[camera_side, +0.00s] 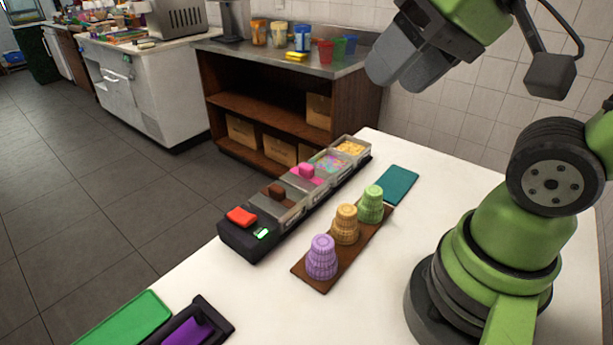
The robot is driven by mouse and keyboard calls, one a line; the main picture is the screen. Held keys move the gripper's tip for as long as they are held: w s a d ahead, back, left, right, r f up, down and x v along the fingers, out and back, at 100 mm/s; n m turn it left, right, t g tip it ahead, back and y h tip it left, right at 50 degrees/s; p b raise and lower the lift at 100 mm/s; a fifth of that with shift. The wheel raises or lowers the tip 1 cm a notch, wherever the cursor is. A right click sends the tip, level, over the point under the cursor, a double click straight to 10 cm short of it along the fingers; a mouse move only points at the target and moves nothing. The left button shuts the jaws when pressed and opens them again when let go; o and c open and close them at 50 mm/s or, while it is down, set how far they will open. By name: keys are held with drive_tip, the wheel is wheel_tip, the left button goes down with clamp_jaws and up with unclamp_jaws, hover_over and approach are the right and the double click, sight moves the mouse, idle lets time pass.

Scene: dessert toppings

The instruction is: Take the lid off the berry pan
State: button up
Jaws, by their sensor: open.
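A dark rack (237,240) holds a row of clear topping pans on the white table. The pans' contents are partly hidden by lids and walls. My gripper (405,68) is at the top of the view, high above the table, well away from the pans. It is open and touches nothing.
Purple, tan and green cup stacks (345,224) stand on a brown board (312,276) right of the rack. A teal mat (399,185) lies behind them. A green mat (125,320) and a dark tray with purple (192,332) lie at the near edge.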

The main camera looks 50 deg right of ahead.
drive_tip(key=w+d+n+g, duration=0.1)
drive_tip(key=w+d+g, duration=0.1)
drive_tip(key=w, duration=0.6)
drive_tip(key=n+g+h, duration=0.2)
drive_tip(key=n+g, duration=0.1)
drive_tip(key=g, duration=0.2)
hover_over(306, 165)
drive_tip(key=f, duration=2)
drive_tip(key=shift+s, duration=0.25)
wheel_tip(306, 165, down, 6)
drive_tip(key=shift+w+r, duration=0.1)
drive_tip(key=shift+w, duration=0.05)
clamp_jaws()
